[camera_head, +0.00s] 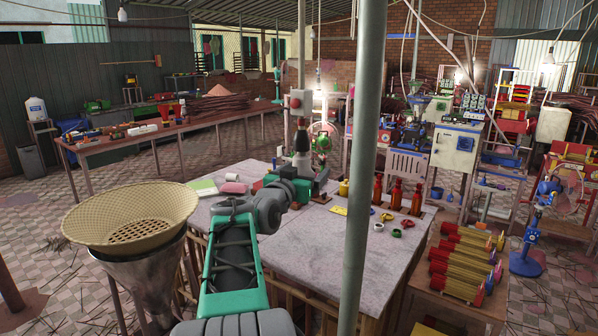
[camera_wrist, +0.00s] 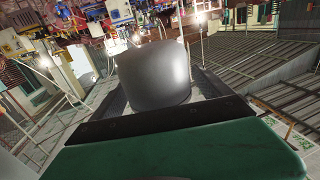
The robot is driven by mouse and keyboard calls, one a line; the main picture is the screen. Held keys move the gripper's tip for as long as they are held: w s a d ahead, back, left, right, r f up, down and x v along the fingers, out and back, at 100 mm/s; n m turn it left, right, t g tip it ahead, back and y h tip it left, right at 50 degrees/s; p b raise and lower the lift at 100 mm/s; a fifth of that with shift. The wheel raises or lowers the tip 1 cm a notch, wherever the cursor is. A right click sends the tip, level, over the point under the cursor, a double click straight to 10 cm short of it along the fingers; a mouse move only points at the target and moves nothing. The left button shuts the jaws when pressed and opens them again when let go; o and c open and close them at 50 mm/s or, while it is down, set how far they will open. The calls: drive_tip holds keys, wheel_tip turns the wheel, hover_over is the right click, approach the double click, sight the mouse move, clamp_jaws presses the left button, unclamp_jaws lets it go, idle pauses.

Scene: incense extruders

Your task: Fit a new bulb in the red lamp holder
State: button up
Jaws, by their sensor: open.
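Several small coloured pieces lie at the right of the grey-topped table (camera_head: 320,240). A red piece (camera_head: 397,233), probably the red lamp holder, lies near its front right edge, beside a green piece (camera_head: 407,224) and a yellow piece (camera_head: 386,217). A small white piece (camera_head: 378,227) lies left of the red one; I cannot tell whether it is a bulb. My arm reaches over the table's left part. My gripper (camera_head: 318,184) is small and partly hidden at the arm's far end, away from these pieces. Nothing held shows. The wrist view shows grey and green parts and the room, tilted.
A grey post (camera_head: 363,160) stands before the table. Red bottles (camera_head: 396,195) stand at its right back. A woven basket (camera_head: 130,215) on a metal funnel is at left. A rack of coloured rolls (camera_head: 465,262) is at right. The table's front middle is clear.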

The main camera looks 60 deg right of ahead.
drive_tip(key=shift+d, duration=0.2)
drive_tip(key=shift+c, duration=0.6)
drive_tip(key=c, duration=1.4)
drive_tip(key=shift+t+b, duration=0.3)
drive_tip(key=shift+b, duration=0.1)
drive_tip(key=shift+w+n+t, duration=0.1)
drive_tip(key=shift+n+t, duration=0.3)
drive_tip(key=shift+f+n+t+b, duration=0.1)
drive_tip(key=shift+n+t+b, duration=0.25)
drive_tip(key=shift+b, duration=0.25)
drive_tip(key=shift+w+t, duration=0.1)
drive_tip(key=shift+t, duration=0.25)
